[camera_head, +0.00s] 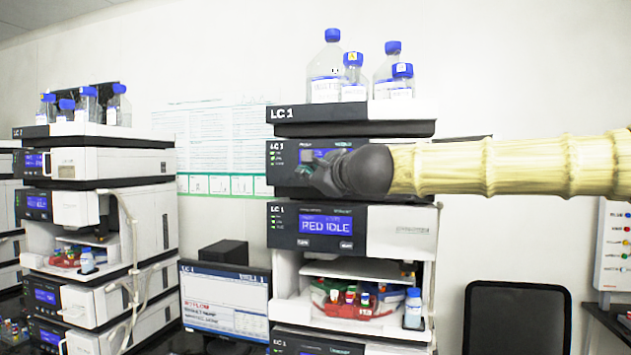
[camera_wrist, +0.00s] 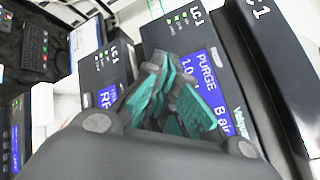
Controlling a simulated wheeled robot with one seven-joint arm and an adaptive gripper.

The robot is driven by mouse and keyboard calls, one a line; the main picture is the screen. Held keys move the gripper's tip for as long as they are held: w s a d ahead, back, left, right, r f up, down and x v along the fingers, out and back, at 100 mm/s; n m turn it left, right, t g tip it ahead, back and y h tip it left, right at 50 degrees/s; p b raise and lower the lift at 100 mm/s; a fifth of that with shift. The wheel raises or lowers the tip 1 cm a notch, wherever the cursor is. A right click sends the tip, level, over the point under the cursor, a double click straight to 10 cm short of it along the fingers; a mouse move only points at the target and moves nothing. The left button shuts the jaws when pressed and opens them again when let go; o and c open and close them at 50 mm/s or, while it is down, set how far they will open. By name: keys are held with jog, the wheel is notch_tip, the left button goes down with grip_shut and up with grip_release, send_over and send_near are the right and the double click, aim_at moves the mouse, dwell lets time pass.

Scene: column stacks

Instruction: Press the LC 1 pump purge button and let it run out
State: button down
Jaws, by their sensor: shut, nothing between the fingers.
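The LC 1 stack stands in the middle of the head view, with an LC 1 label on its top tray (camera_head: 400,128). Its pump module (camera_head: 279,180) is the dark-fronted unit just below that tray. My gripper (camera_head: 318,178) is shut and empty, its tip at the pump's front panel and covering part of it. In the wrist view the gripper (camera_wrist: 170,82) shows teal finger pads together in front of the pump display (camera_wrist: 207,72), which reads PURGE, with "B air" lower down. The purge button is hidden behind the fingers; I cannot tell whether they touch it.
Below the pump, another LC 1 module has a display (camera_head: 325,226) reading RED IDLE. Bottles with blue caps (camera_head: 326,72) stand on the top tray. A second stack (camera_head: 110,210) stands at left, a monitor (camera_head: 225,297) between the stacks, and a black chair (camera_head: 517,315) at right.

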jog(key=s, duration=0.1)
jog(key=s+a, duration=0.1)
jog(key=s, duration=0.1)
jog(key=shift+s+b, duration=0.2)
jog(key=shift+b, duration=0.2)
dwell(0.5)
